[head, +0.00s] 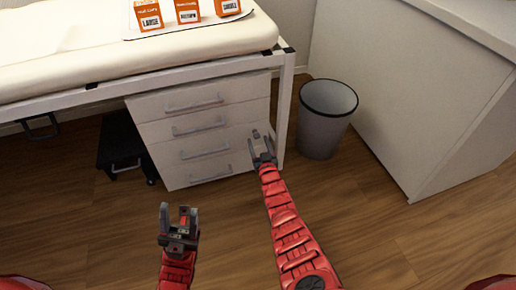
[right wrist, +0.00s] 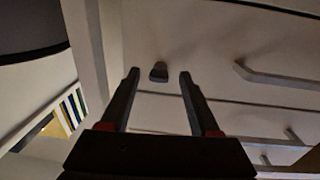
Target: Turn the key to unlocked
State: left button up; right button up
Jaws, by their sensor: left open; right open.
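A small grey key (head: 255,134) sticks out of the front of the white drawer cabinet (head: 200,140), near its upper right edge. In the right wrist view the key (right wrist: 158,72) shows as a dark stub between my two fingertips, with clear gaps on both sides. My right gripper (head: 261,146) is open and empty, pointing at the key from just in front of and below it. I cannot tell whether its tips reach around the key. My left gripper (head: 177,212) is open and empty above the floor, left of the right arm and away from the cabinet.
An exam bed (head: 130,50) stands over the cabinet, its white leg (head: 284,105) close to the right of the key. A grey bin (head: 325,125) stands further right, beside a white counter (head: 410,90). Drawer handles (head: 203,153) project left of the key. The wooden floor in front is clear.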

jog(key=shift+b+x, duration=0.4)
jog(key=shift+x, duration=0.35)
grip_shut()
